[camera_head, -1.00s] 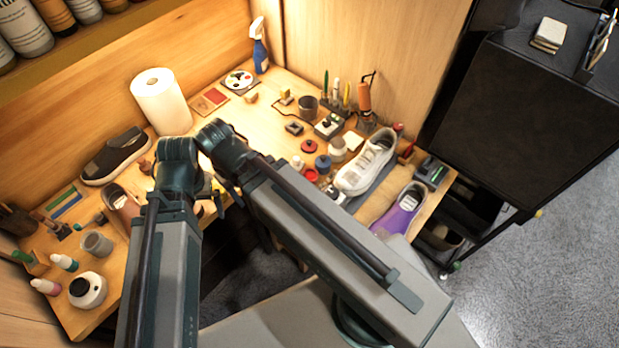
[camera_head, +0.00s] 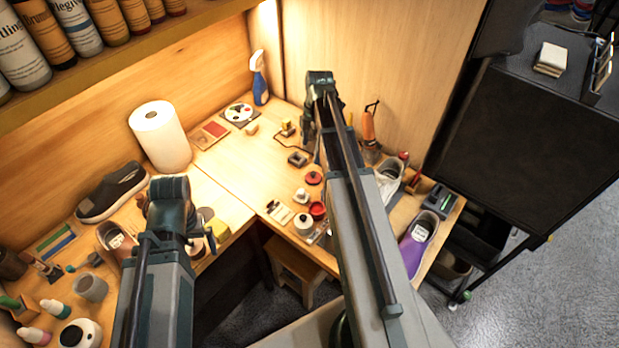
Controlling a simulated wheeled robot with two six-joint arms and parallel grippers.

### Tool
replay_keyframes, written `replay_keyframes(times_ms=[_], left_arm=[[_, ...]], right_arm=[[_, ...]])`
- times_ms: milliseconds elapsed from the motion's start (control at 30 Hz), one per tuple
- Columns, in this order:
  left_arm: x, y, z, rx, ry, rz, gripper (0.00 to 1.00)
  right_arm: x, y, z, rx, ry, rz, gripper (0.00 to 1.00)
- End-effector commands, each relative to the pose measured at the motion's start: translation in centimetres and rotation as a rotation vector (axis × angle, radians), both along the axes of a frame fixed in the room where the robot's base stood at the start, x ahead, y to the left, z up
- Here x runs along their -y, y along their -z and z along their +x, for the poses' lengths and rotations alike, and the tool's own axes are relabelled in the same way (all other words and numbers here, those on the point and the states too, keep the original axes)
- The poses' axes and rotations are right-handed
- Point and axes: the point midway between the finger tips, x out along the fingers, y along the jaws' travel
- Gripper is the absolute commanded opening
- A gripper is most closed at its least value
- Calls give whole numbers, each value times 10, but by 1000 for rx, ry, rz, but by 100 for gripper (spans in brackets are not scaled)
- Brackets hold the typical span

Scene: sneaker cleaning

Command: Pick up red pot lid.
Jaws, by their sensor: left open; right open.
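The red pot lid (camera_head: 314,178), a small red disc with a dark knob, lies on the wooden table. It is just left of my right arm and behind a small open red pot (camera_head: 318,210). My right gripper (camera_head: 310,135) is partly hidden at the far end of my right arm, farther back than the lid and apart from it; it is open. My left gripper (camera_head: 193,222) is mostly hidden by its own wrist, over the table's left part, well away from the lid; it is open.
White jars (camera_head: 303,223) stand by the red pot. A grey sneaker (camera_head: 389,180) and a purple sneaker (camera_head: 417,243) are right of my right arm. A paper towel roll (camera_head: 160,136) and spray bottle (camera_head: 259,78) stand at the back. A yellow sponge (camera_head: 219,229) lies near my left gripper.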

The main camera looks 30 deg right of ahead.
Motion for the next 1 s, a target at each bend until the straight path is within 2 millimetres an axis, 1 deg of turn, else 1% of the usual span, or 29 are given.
replay_keyframes(times_ms=[33,100,167,367,467,667,1000], left_arm=[[0,2,0,0,0,0,100],[0,2,0,0,0,0,100],[0,2,0,0,0,0,100],[0,4,0,0,0,0,100],[0,9,0,0,0,0,100],[0,32,0,0,0,0,100],[0,80,0,0,0,0,100]], right_arm=[[14,2,3,8,-28,6,100],[24,2,4,17,-65,12,100],[29,2,4,21,-84,14,100],[31,3,3,24,-98,15,100],[30,9,3,24,-97,15,100],[28,31,3,24,-97,15,100],[22,80,3,24,-97,15,100]])
